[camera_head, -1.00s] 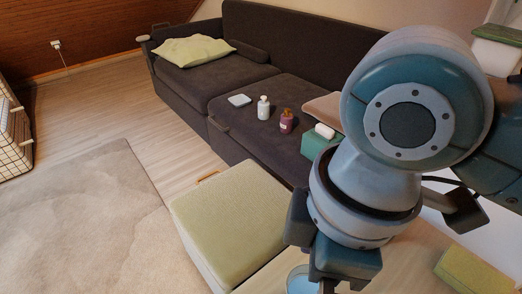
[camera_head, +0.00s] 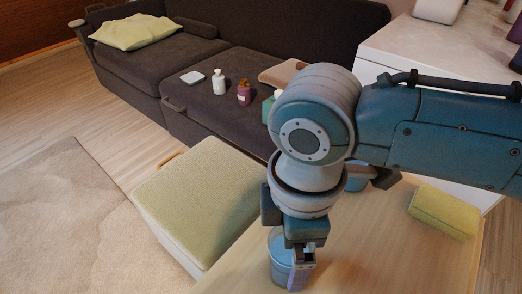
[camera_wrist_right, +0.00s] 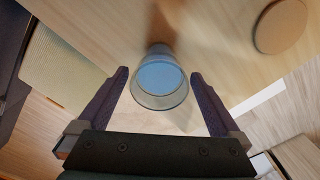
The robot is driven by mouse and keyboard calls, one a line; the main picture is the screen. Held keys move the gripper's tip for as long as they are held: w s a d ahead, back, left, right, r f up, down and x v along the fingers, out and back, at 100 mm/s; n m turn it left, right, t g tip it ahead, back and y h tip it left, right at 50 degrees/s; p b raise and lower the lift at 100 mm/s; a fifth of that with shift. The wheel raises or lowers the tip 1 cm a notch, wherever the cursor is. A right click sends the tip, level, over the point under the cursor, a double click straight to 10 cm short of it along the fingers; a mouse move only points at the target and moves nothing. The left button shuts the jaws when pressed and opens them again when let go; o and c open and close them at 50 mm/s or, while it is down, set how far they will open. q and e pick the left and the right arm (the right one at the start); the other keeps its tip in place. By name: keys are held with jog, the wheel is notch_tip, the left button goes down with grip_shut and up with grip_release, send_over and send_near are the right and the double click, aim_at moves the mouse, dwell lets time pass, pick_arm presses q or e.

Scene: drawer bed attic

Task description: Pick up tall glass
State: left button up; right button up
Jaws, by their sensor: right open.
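The tall glass (camera_head: 278,262), clear with a blue inside, stands on the wooden table (camera_head: 370,262) at the bottom of the head view, partly hidden by my right gripper (camera_head: 294,268). In the right wrist view the glass (camera_wrist_right: 160,82) is seen from above its rim. My right gripper (camera_wrist_right: 160,76) is open there, with one finger on each side of the glass and a visible gap on both sides. My left gripper is not in view.
A yellow-green block (camera_head: 443,211) lies on the table to the right. A green-topped ottoman (camera_head: 203,200) stands left of the table. The dark sofa (camera_head: 215,105) holds a white bottle (camera_head: 219,82) and a purple bottle (camera_head: 244,92). A round brown disc (camera_wrist_right: 280,26) shows in the wrist view.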

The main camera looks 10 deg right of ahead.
jog(key=c, duration=1.4)
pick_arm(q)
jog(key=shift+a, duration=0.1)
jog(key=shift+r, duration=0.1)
pick_arm(e)
jog(key=shift+r, duration=0.15)
